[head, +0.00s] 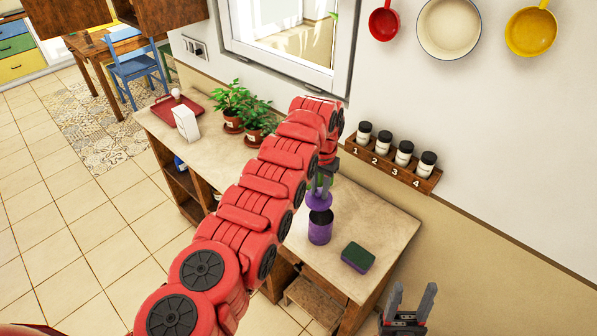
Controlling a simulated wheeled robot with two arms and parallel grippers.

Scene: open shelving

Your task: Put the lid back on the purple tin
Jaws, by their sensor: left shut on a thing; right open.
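The purple tin (320,232) stands upright on the counter, with its dark open top showing. The purple lid (319,200) is just above and behind the tin's mouth in the picture, apart from its rim. My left gripper (319,185) is shut on the lid from above, and my red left arm partly hides it. My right gripper (410,297) is open and empty at the lower right, in front of the counter's right end.
A green and dark sponge (357,257) lies right of the tin on the counter (385,232). Several spice jars (404,153) sit on a wall rack (380,168). Potted plants (255,120), a white box (186,122) and a red tray (165,108) stand further left.

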